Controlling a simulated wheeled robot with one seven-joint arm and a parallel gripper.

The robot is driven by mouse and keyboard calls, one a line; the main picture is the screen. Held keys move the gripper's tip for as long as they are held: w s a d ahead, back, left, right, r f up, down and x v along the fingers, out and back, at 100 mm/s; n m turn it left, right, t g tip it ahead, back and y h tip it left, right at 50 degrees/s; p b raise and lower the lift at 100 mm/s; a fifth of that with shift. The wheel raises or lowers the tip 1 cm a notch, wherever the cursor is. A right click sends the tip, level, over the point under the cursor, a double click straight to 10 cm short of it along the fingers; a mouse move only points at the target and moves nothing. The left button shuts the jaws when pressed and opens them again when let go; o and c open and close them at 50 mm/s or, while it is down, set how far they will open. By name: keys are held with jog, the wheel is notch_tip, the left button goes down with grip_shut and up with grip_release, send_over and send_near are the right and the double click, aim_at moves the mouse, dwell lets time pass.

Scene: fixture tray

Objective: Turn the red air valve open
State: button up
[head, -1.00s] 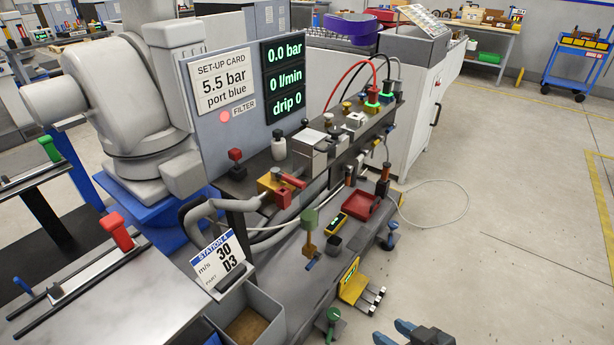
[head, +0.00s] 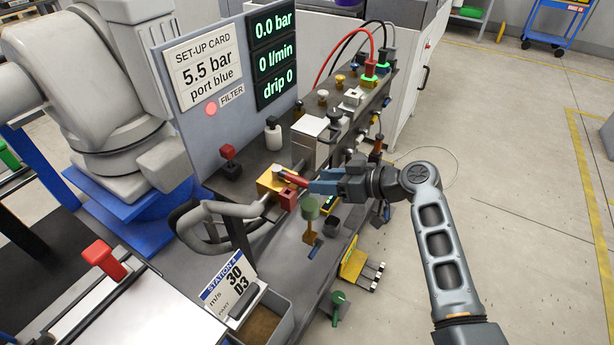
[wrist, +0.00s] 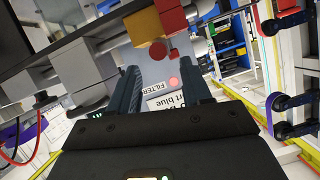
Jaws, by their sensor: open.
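The red air valve is a yellow block (head: 270,181) with a red lever (head: 294,179) on the near side of the grey station. The lever points right, towards my gripper (head: 317,182). My gripper is open, its blue fingertips by the lever's outer end; I cannot tell whether they touch it. In the wrist view the yellow block (wrist: 143,28) and red parts (wrist: 172,18) show at the top, beyond the spread fingers of my gripper (wrist: 160,80). The display panel (head: 276,57) reads 0.0 bar, 0 l/min, drip 0.
A red cube-shaped part (head: 288,200) sits just below the lever. A green-topped post (head: 310,208) stands close under my gripper. A grey hose (head: 215,210) loops at left. A set-up card (head: 206,70) reads 5.5 bar, port blue. Open floor lies right.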

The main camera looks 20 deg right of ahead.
aim_at(292, 179)
jog(key=shift+x, duration=2.45)
grip_shut()
